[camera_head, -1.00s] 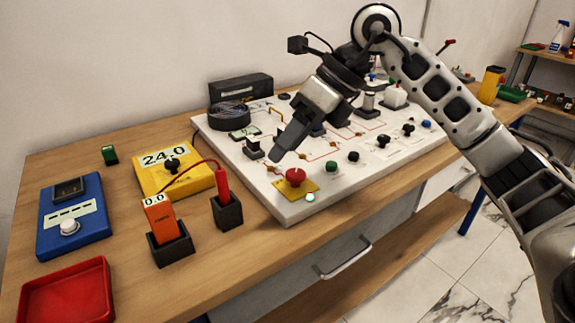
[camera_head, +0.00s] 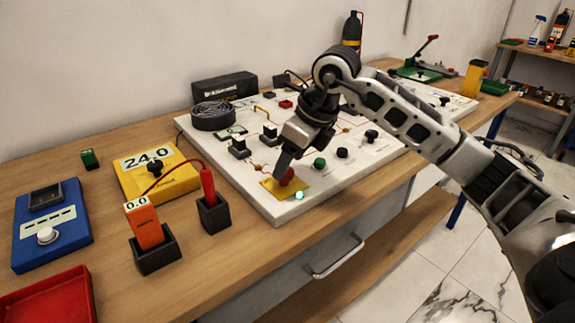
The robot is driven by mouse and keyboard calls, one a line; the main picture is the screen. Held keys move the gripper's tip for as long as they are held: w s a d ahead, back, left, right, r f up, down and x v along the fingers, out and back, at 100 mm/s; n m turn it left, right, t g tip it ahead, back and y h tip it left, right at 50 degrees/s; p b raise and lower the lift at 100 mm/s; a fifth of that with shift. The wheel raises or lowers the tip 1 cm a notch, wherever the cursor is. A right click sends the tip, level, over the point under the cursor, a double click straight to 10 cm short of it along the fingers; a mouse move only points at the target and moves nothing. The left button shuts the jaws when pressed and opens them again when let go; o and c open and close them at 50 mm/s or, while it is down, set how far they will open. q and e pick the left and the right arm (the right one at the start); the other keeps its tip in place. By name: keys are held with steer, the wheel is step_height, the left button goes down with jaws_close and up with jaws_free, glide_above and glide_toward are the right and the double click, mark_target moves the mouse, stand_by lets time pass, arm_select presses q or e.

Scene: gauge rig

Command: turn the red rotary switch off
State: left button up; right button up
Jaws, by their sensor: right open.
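The red rotary switch (camera_head: 287,176) sits on a yellow plate (camera_head: 274,188) at the near left corner of the white panel (camera_head: 262,203). A small lamp beside it (camera_head: 299,195) glows green. My right gripper (camera_head: 284,169) is open and points down at the red switch, with its fingers covering the left part of the knob. Whether the fingers touch the knob, and which way its pointer faces, I cannot tell. My left gripper is not in view.
Green (camera_head: 320,163) and black (camera_head: 342,152) knobs stand right of the switch. A yellow meter (camera_head: 176,184), an orange probe in a black holder (camera_head: 157,254), a red probe (camera_head: 208,186), a blue box (camera_head: 52,250) and a red tray (camera_head: 45,300) lie to the left.

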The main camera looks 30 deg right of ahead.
steer(key=shift+x, duration=1.2)
steer(key=c, duration=1)
